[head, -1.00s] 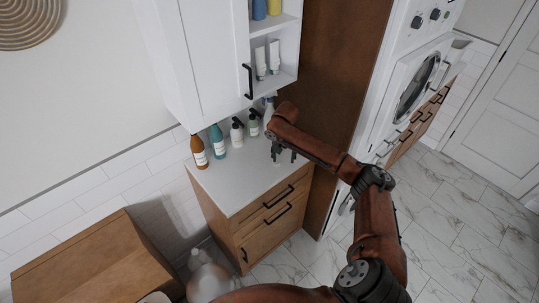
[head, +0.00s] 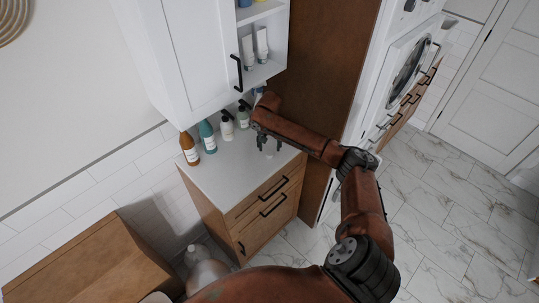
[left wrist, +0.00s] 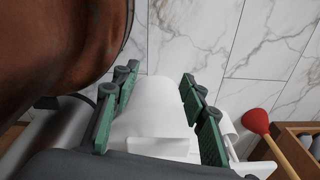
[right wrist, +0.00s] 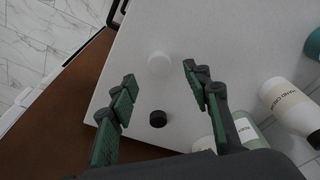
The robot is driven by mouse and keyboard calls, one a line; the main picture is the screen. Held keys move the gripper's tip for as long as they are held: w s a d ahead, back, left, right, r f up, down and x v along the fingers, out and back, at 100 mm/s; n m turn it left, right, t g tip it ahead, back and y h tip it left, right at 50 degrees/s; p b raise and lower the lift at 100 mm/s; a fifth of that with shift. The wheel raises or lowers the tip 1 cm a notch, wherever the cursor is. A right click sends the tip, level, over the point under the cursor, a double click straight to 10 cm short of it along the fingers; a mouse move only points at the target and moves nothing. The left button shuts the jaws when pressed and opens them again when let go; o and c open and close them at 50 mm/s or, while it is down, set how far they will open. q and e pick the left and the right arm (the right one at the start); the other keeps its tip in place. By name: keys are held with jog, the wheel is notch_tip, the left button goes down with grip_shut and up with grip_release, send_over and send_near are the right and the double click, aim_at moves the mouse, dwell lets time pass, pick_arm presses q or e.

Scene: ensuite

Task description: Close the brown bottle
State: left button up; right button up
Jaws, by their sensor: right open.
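The brown bottle (head: 189,150) with a white label stands upright at the left end of the white counter, in the head view. Its mouth is too small to read there, and it is outside the right wrist view. A small black cap (right wrist: 158,119) lies on the counter in the right wrist view. My right gripper (right wrist: 157,80) is open and empty above the counter, with the cap between the lines of its fingers. In the head view this gripper (head: 268,147) is right of the bottles. My left gripper (left wrist: 155,95) shows only in its wrist view, fingers apart.
A teal bottle (head: 207,136), a white bottle (head: 227,127) and a green bottle (head: 243,118) stand between the brown bottle and my right gripper. A pale round thing (right wrist: 159,64) lies near the cap. A white wall cabinet (head: 180,55) hangs above.

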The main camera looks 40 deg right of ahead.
aim_at(270, 153)
jog(key=shift+w+d+f, duration=0.15)
jog(key=shift+f, duration=1.15)
jog(key=shift+w+d+f, duration=0.15)
jog(key=shift+f, duration=1.1)
jog(key=shift+c, duration=0.5)
jog(key=c, duration=0.7)
